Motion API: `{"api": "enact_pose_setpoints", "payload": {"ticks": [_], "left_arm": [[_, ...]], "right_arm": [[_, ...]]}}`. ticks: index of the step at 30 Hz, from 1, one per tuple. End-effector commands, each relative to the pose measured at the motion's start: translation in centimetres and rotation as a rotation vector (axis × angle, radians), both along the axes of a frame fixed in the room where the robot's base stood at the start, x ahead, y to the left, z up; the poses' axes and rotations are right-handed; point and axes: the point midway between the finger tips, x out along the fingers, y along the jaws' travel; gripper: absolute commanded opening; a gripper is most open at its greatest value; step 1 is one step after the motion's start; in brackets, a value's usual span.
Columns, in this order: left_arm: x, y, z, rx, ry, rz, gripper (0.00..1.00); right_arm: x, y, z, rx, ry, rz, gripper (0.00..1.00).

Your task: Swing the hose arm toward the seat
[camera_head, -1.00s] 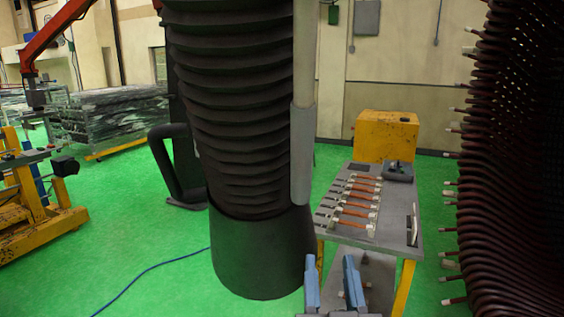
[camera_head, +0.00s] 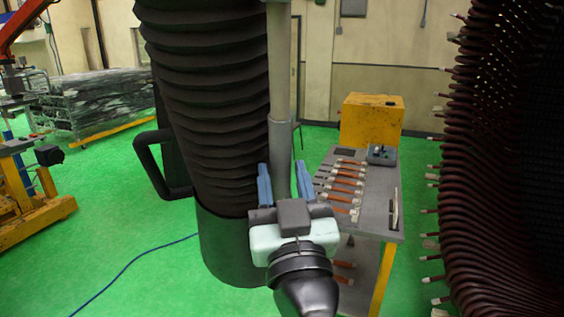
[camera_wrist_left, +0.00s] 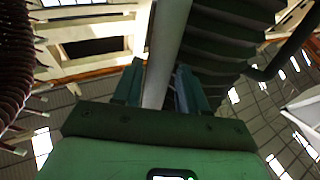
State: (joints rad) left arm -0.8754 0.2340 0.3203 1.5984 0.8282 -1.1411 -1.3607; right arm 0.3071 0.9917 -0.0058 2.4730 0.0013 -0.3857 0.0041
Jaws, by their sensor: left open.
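The hose arm shows as a thick black ribbed hose (camera_head: 205,110) with a plain dark lower end, hanging left of centre. A slim grey upright pole (camera_head: 279,65) with a wider grey sleeve (camera_head: 280,140) runs along its right side. My left gripper (camera_head: 283,168) is open, with its blue fingers on either side of the sleeve's lower part. In the left wrist view the pole (camera_wrist_left: 168,40) passes between the fingers, and the ribbed hose (camera_wrist_left: 225,45) is to the right. Contact with the fingers cannot be told. I cannot make out a seat. My right gripper is out of view.
A grey worktable (camera_head: 376,190) with several orange-brown parts stands right of the gripper, with a yellow box (camera_head: 370,120) behind. A large stator with dark red coils (camera_head: 490,170) fills the right side. Yellow equipment (camera_head: 35,205) stands left. Green floor (camera_head: 110,230) is open between.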

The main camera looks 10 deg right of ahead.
Motion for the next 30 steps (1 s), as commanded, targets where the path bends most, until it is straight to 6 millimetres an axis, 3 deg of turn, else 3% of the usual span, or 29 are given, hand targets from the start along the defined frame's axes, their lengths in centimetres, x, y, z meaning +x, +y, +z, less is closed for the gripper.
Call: {"api": "enact_pose_setpoints", "payload": {"ticks": [5, 13, 14, 17, 18, 30], "left_arm": [[1.08, -0.1, 0.49, 0.0, -0.001, 0.0, 0.42], [1.18, -0.11, 0.41, 0.0, 0.0, 0.0, 0.42], [1.17, -0.11, 0.42, 0.0, 0.0, 0.0, 0.35], [1.16, -0.1, 0.42, 0.0, 0.0, 0.0, 0.03], [1.16, -0.1, 0.43, 0.0, 0.0, 0.0, 0.0], [1.25, -0.25, 0.47, -0.001, 0.0, -0.001, 0.0]], "right_arm": [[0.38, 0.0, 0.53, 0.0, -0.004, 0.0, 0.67], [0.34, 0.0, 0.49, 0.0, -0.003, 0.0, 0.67], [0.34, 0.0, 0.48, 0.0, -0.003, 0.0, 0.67], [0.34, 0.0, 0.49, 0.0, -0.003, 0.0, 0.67], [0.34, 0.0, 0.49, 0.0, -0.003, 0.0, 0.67], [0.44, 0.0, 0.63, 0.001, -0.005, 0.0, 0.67]]}}
